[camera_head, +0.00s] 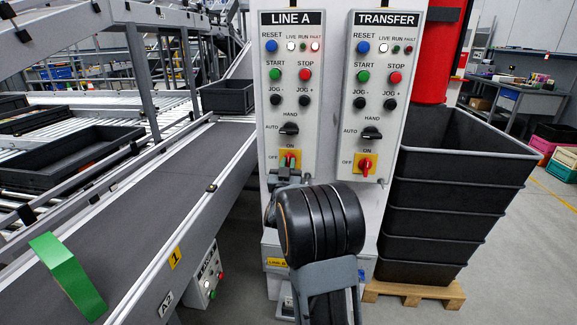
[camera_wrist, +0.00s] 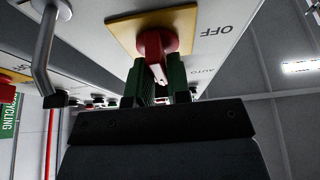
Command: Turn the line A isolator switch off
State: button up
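The line A isolator switch (camera_head: 291,155) is a red knob on a yellow plate, low on the LINE A panel (camera_head: 288,95); my gripper partly covers it in the head view. In the wrist view the red knob (camera_wrist: 152,45) is close, with its handle running toward the ON side and the OFF label (camera_wrist: 215,31) off to one side. My gripper (camera_head: 287,172) is at the switch. Its two green fingers (camera_wrist: 160,82) stand on either side of the handle with little or no gap, and appear closed on it.
The TRANSFER panel (camera_head: 383,95) on the right has a similar red isolator (camera_head: 366,165). The line A HAND/AUTO selector (camera_head: 289,128) is just above my gripper. Stacked black crates (camera_head: 455,165) stand right; a conveyor (camera_head: 130,205) runs left. A bent metal handle (camera_wrist: 45,55) is near in the wrist view.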

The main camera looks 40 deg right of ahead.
grip_shut()
jog(key=shift+f+n+b, duration=0.1)
jog(key=shift+n+b, duration=0.25)
jog(key=shift+n, duration=0.15)
jog(key=n+t+y+b, duration=0.1)
jog(key=n, duration=0.2)
jog(key=n+y+b, duration=0.2)
jog(key=n, duration=0.1)
jog(key=n+t+y+b, duration=0.1)
jog(key=n+b, duration=0.1)
jog(key=n, duration=0.1)
jog(key=shift+t+y, duration=0.3)
jog(key=shift+y, duration=0.1)
jog(key=n+y+b, duration=0.1)
jog(key=n, duration=0.2)
jog(key=n+y+b, duration=0.1)
jog(key=n, duration=0.2)
jog(key=shift+y+b, duration=0.3)
jog(key=shift+b, duration=0.05)
jog(key=n+g+y+b, duration=0.1)
jog(key=n, duration=0.2)
jog(key=shift+d+n, duration=0.1)
jog(key=shift+n, duration=0.2)
jog(key=shift+n+g+y, duration=0.4)
jog(key=shift+n+g, duration=0.1)
jog(key=shift+n, duration=0.9)
